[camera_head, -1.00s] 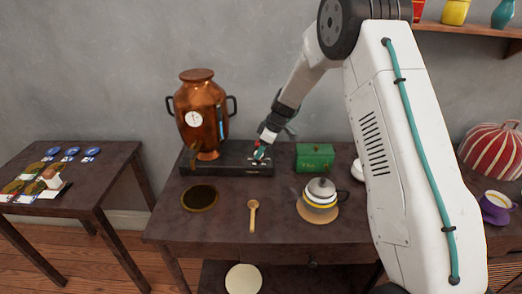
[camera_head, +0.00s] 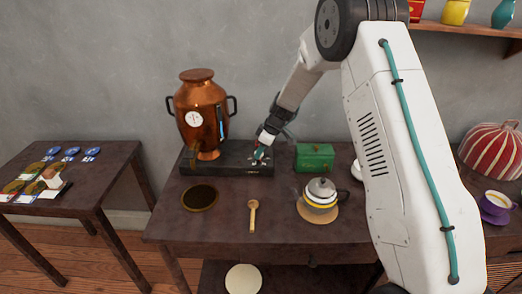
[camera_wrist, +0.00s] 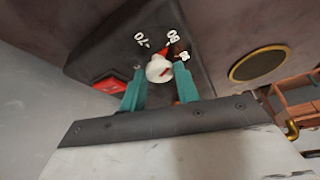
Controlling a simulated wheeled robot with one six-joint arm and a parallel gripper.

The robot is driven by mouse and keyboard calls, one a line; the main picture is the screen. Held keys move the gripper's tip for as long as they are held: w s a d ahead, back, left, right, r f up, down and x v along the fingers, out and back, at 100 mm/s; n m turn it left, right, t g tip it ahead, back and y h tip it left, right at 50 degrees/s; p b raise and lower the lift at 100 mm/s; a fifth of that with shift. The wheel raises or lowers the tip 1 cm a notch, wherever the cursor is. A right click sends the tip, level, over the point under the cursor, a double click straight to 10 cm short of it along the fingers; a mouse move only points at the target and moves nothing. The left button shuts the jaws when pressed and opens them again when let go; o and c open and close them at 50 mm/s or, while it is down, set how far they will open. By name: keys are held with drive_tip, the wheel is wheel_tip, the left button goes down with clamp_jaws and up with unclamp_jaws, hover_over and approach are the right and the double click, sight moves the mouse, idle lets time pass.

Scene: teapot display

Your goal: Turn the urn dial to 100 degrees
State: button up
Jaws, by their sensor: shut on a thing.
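The copper urn (camera_head: 201,112) stands on a dark base (camera_head: 228,160) at the back of the table, with a round white gauge (camera_head: 194,119) on its front. The white dial knob (camera_wrist: 156,66) is on the dark base, with a red mark and white printed numbers around it; 70 and 80 seem readable. The dial's exact setting is hard to tell. My gripper (camera_head: 258,156) is at the right part of the base. In the wrist view my gripper (camera_wrist: 159,74) has its two teal fingers on either side of the knob, shut on it.
A red switch (camera_wrist: 110,84) is beside the knob. A green box (camera_head: 314,157) is just right of the base. A teapot (camera_head: 320,194), a wooden spoon (camera_head: 252,215) and a dark round mat (camera_head: 199,198) are in front. A side table (camera_head: 98,190) is at left.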

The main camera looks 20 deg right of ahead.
drive_tip(key=m, duration=0.2)
drive_tip(key=m+t+h, duration=0.1)
drive_tip(key=m, duration=0.2)
drive_tip(key=shift+s+a+m+t+h, duration=0.15)
drive_tip(key=shift+a+m+t+h, duration=0.1)
drive_tip(key=shift+m+t+h, duration=0.05)
drive_tip(key=m+h, duration=0.1)
drive_tip(key=m, duration=0.2)
drive_tip(key=m+h, duration=0.1)
drive_tip(key=m, duration=0.1)
drive_tip(key=shift+a+m, duration=0.2)
drive_tip(key=shift+m, duration=0.2)
drive_tip(key=m+h, duration=0.1)
drive_tip(key=m, duration=0.1)
drive_tip(key=m+h, duration=0.1)
drive_tip(key=m, duration=0.3)
drive_tip(key=shift+a+h, duration=0.25)
drive_tip(key=shift+h, duration=0.15)
drive_tip(key=m+g, duration=0.1)
drive_tip(key=m, duration=0.2)
drive_tip(key=m+g+h, duration=0.1)
drive_tip(key=m, duration=0.1)
drive_tip(key=shift+w+a+m, duration=0.1)
drive_tip(key=shift+w+m, duration=0.1)
drive_tip(key=shift+m, duration=0.2)
drive_tip(key=o, duration=1)
drive_tip(key=shift+c, duration=0.2)
drive_tip(key=v, duration=0.7)
drive_tip(key=shift+a+r, duration=0.2)
drive_tip(key=shift+r, duration=0.15)
